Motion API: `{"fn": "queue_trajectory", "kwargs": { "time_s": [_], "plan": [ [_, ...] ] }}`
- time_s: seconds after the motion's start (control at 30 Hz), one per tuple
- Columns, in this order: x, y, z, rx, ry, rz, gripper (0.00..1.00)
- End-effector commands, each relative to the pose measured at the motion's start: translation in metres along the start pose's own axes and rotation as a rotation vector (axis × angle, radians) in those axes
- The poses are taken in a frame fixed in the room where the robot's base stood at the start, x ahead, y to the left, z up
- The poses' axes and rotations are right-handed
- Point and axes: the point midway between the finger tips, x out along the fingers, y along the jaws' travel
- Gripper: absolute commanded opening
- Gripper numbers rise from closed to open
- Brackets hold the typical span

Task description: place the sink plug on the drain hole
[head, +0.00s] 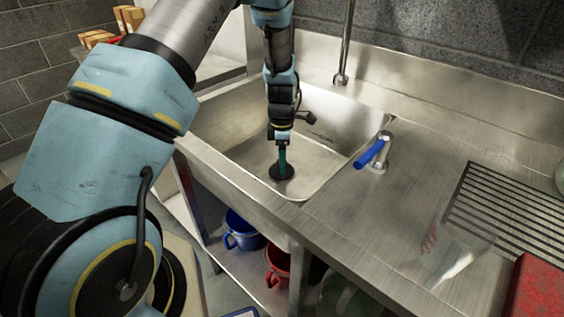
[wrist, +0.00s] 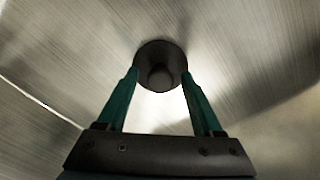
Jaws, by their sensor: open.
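The sink plug is a dark round disc (head: 281,172) on the floor of the steel sink basin in the head view. In the wrist view the plug (wrist: 160,53) is straight ahead, with a round knob at its middle. My gripper (head: 282,160) points down into the basin right over the plug. In the wrist view its two green fingers (wrist: 160,78) are apart, one on each side of the knob, and no contact is visible. The drain hole is not visible; I cannot tell whether the plug covers it.
The basin walls (head: 225,172) surround my gripper. A blue-handled tap lever (head: 371,154) stands on the counter right of the basin, and a faucet pipe (head: 344,50) rises behind. A clear glass-like item (head: 455,250) and black-striped drainer (head: 510,205) are at right.

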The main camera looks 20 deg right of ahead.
Motion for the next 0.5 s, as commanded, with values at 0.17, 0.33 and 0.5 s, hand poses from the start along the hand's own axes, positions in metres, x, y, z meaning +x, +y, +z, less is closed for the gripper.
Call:
{"fn": "queue_trajectory", "kwargs": {
  "time_s": [0.17, 0.33, 0.5],
  "plan": [
    [-0.034, 0.001, 0.001, 0.001, -0.003, 0.006, 0.68],
    [-0.07, 0.0, 0.001, 0.001, -0.002, 0.004, 0.68],
    [-0.097, 0.0, 0.001, 0.001, -0.001, 0.002, 0.68]
  ]
}}
